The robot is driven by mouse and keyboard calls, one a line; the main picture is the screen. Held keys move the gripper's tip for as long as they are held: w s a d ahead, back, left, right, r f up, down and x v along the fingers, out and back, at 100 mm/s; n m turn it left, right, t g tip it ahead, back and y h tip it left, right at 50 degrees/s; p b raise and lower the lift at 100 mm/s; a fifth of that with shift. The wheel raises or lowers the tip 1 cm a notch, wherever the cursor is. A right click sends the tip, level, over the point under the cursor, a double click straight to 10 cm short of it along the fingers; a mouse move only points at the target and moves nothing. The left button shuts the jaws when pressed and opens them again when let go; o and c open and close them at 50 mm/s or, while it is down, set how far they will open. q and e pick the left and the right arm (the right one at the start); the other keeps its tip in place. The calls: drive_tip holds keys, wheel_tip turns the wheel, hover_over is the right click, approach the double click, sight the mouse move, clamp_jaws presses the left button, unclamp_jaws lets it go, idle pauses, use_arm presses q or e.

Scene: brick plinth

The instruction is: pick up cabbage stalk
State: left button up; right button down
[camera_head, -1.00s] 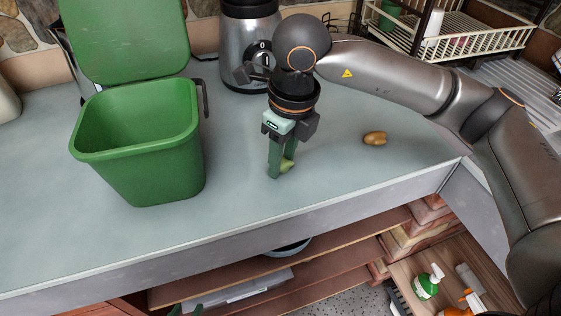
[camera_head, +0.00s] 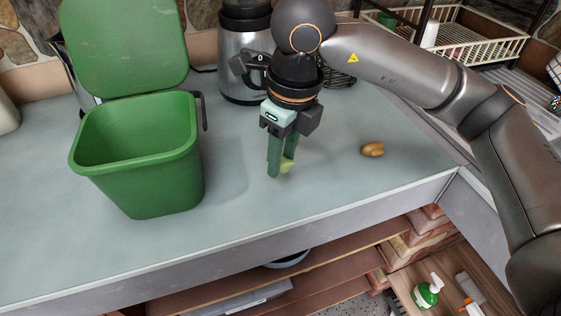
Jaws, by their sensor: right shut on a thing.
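My right gripper (camera_head: 280,168) points straight down over the counter, to the right of the green bin. Its green fingers are shut on the cabbage stalk (camera_head: 288,163), a small light green piece that shows at the right side of the fingertips. The fingers hide most of the stalk. The fingertips are close to the counter; I cannot tell whether the stalk touches it. My left gripper is not in view.
An open green bin (camera_head: 135,185) with its lid raised stands on the counter (camera_head: 235,205) at the left. A brown potato-like object (camera_head: 372,149) lies right of the gripper. A blender (camera_head: 240,85) stands behind. A dish rack (camera_head: 490,50) is at the back right.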

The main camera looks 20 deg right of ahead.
drive_tip(key=s+r, duration=0.8)
drive_tip(key=s, duration=0.5)
drive_tip(key=shift+r, duration=0.3)
